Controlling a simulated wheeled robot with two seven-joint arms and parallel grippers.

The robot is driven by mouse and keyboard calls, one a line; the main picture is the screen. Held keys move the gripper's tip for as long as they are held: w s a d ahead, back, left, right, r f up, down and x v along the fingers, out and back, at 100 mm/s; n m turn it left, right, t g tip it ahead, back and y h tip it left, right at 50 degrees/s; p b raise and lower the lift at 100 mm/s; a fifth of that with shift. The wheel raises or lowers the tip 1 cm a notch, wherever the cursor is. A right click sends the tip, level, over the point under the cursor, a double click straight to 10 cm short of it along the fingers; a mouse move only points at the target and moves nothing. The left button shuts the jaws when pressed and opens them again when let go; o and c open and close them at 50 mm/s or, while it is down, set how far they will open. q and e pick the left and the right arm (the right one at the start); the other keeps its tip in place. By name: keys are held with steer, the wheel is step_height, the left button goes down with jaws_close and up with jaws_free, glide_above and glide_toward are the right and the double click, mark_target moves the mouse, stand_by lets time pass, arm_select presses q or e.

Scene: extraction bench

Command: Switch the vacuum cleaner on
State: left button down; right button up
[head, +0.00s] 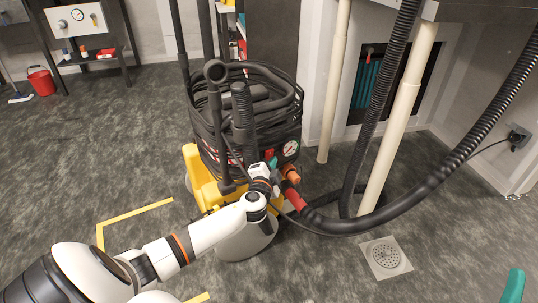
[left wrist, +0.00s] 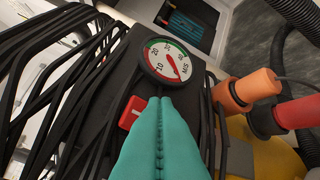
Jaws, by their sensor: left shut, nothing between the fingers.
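The vacuum cleaner (head: 205,158) stands on the floor in the middle of the head view, with a black body, yellow base and coiled black cable on top. In the left wrist view, its red switch (left wrist: 132,113) with a white mark sits on the black front panel, below a round dial gauge (left wrist: 167,62). My left gripper (head: 272,163) is at this panel. Its teal fingers (left wrist: 160,102) are shut and empty, their tips just right of the switch and below the gauge. I cannot tell whether they touch the panel. A teal fingertip of my right gripper (head: 514,286) shows at the lower right.
An orange fitting (left wrist: 248,90) and a red hose cuff (left wrist: 299,112) stick out right of the panel. A thick black hose (head: 440,178) curves away to the right. Pale pipes (head: 390,130) rise behind. A floor drain (head: 385,256) lies at front right; the left floor is mostly open.

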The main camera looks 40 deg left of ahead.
arm_select(q)
steer(key=shift+a, duration=0.1)
stand_by(0.7)
steer(key=shift+w+a+r, duration=0.15)
steer(key=shift+a, duration=0.15)
arm_select(e)
steer(key=shift+s+r+y, duration=0.25)
steer(key=shift+s+y, duration=0.05)
steer(key=shift+s, duration=0.05)
arm_select(q)
steer(key=shift+a+r, duration=0.25)
steer(key=shift+a, duration=0.1)
arm_select(e)
steer(key=shift+s+d+r+t, duration=0.15)
steer(key=shift+s+r+t, duration=0.1)
steer(key=shift+t, duration=0.15)
steer(key=shift+f, duration=0.1)
